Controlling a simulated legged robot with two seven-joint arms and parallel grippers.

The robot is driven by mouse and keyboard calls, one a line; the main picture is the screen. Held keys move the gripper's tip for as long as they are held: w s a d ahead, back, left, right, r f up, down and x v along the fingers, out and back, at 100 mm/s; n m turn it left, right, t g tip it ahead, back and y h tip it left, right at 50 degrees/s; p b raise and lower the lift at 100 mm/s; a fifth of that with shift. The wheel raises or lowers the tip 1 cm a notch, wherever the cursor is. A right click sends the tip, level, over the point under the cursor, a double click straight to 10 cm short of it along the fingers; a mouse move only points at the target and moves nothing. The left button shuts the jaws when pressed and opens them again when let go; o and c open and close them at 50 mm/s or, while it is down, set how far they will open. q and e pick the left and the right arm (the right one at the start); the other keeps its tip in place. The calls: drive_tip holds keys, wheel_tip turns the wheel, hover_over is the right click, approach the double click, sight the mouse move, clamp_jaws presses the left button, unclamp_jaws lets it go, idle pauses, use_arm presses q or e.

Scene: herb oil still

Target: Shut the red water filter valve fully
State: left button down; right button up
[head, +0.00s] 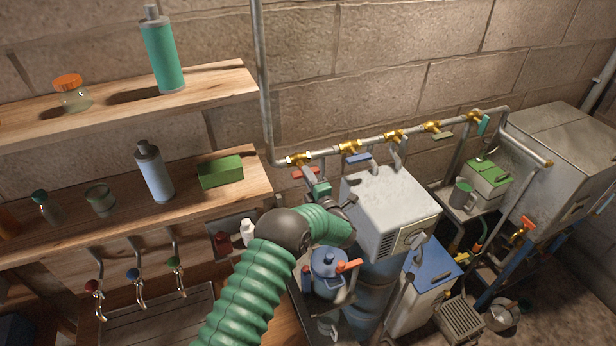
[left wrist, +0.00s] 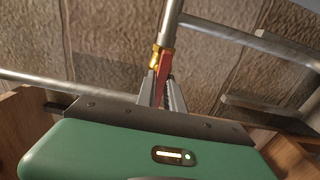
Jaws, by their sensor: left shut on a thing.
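A red valve handle (head: 305,173) sits at a brass valve (head: 298,159) at the left end of the wall pipe. My left gripper (head: 319,188) is at this handle, below the pipe. In the left wrist view, the two grey fingers (left wrist: 162,90) are shut on the red handle (left wrist: 165,64), just beside the brass fitting (left wrist: 154,58). The fingers partly cover the handle, so its exact angle to the pipe is hard to tell. My right gripper is in neither view.
Several more brass valves line the pipe, including one with a blue handle (head: 358,158). A grey metal box (head: 392,200) stands close right of my gripper. A blue kettle-like pot (head: 330,264) is below. Wooden shelves (head: 225,83) with bottles are at left.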

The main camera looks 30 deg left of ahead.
use_arm(q)
drive_tip(key=shift+s+f, duration=0.1)
drive_tip(key=shift+f, duration=0.2)
drive_tip(key=shift+d+f+m+b, duration=0.1)
drive_tip(key=shift+m+b, duration=2)
drive_tip(key=shift+m, duration=2.45)
drive_tip(key=shift+f+m+b, duration=0.1)
drive_tip(key=shift+m+b, duration=2)
drive_tip(key=shift+m, duration=2.45)
